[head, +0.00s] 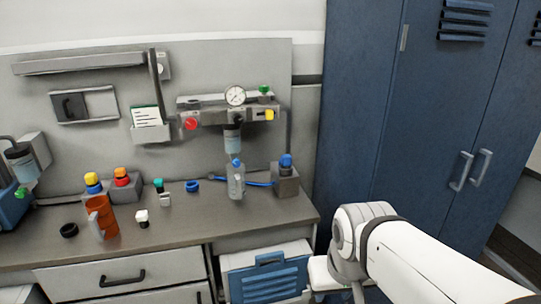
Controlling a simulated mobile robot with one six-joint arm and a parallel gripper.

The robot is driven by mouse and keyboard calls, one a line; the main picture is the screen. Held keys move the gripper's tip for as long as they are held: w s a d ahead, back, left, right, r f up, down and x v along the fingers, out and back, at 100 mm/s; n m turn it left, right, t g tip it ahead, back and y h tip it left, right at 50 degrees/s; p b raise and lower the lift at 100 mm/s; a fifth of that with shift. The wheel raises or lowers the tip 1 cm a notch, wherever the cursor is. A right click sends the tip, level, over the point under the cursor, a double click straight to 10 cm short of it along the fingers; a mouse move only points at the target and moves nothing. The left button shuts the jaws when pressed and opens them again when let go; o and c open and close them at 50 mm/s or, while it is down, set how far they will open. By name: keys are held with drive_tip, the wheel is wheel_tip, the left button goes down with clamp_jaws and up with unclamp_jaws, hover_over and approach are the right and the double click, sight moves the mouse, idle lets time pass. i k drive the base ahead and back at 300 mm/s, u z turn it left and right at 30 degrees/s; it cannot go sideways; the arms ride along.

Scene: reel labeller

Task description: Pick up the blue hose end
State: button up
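A thin blue hose (258,184) lies on the bench top. It runs from the grey block (286,182) at the right, passes behind a clear bottle with a blue cap (236,182), and shows again left of it. A blue ring-shaped piece (193,186) sits at the hose's left side; I cannot tell whether it is the hose end or a separate cap. My white arm is at the lower right, in front of the cabinet and right of the bench. My gripper's fingers do not show.
An orange jug (102,217), a black ring (69,230) and several small capped items stand on the bench's left. A gauge panel (228,110) hangs above the hose. A blue cabinet (425,120) stands right. Bench top in front of the hose is clear.

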sight(286, 160)
drive_tip(key=i, duration=1.5)
drive_tip(key=z, duration=0.05)
